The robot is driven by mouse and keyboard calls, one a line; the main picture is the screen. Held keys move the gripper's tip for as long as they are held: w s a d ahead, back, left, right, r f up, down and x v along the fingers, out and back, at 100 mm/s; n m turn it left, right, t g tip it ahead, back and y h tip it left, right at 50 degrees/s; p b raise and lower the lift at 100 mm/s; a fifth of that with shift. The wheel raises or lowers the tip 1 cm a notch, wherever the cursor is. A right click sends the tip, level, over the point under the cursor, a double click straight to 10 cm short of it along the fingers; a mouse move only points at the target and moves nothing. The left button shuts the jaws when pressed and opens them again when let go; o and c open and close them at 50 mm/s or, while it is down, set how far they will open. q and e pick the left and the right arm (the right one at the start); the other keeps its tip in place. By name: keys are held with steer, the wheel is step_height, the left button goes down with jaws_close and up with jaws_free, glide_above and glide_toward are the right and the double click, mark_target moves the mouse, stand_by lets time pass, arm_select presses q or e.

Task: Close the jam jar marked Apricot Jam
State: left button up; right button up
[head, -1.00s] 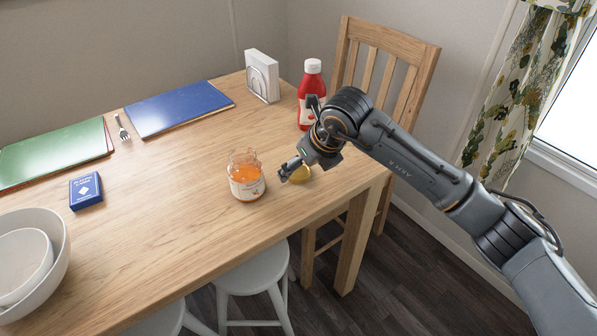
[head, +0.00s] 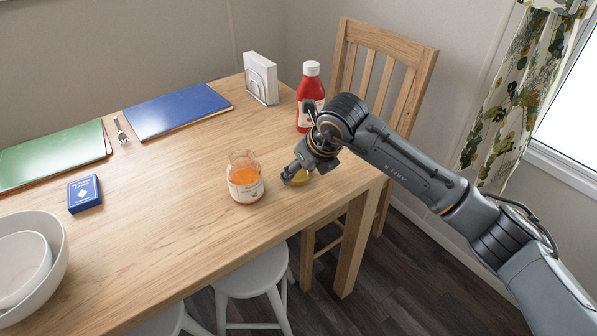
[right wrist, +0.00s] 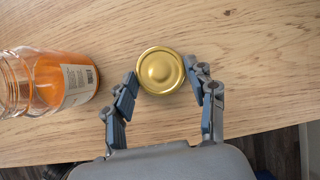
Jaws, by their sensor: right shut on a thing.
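The open glass jam jar (head: 245,178) with orange jam stands upright on the table, its mouth bare. It also shows at the left of the right wrist view (right wrist: 48,84), its label too small to read. A round gold lid (right wrist: 160,71) is between the fingertips of my right gripper (right wrist: 160,80); its edge shows in the head view (head: 300,179). The right gripper (head: 290,174) is shut on the lid, low over the table, just right of the jar and apart from it. My left gripper is not in view.
A red sauce bottle (head: 309,98) stands behind my right gripper. A napkin holder (head: 261,79), blue card box (head: 85,193), fork (head: 120,129), blue mat (head: 178,109), green mat (head: 52,154) and white bowls (head: 60,243) lie around. The table's front right edge is close to the lid.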

mark_target(302, 177)
steer(key=shift+r, duration=0.1)
steer(key=shift+r, duration=0.25)
steer(key=r, duration=0.3)
steer(key=shift+s+d+r, duration=0.1)
steer(key=shift+s+r, duration=0.1)
steer(key=shift+s, duration=0.05)
arm_select(q)
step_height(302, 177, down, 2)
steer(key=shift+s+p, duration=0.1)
steer(key=shift+p, duration=0.25)
arm_select(e)
steer(key=s+d+r, duration=0.2)
steer(key=s+r, duration=0.2)
steer(key=s, duration=0.2)
steer(key=s+d+r, duration=0.2)
steer(key=s+r, duration=0.3)
steer(key=s, duration=0.1)
steer(key=shift+s+d, duration=0.35)
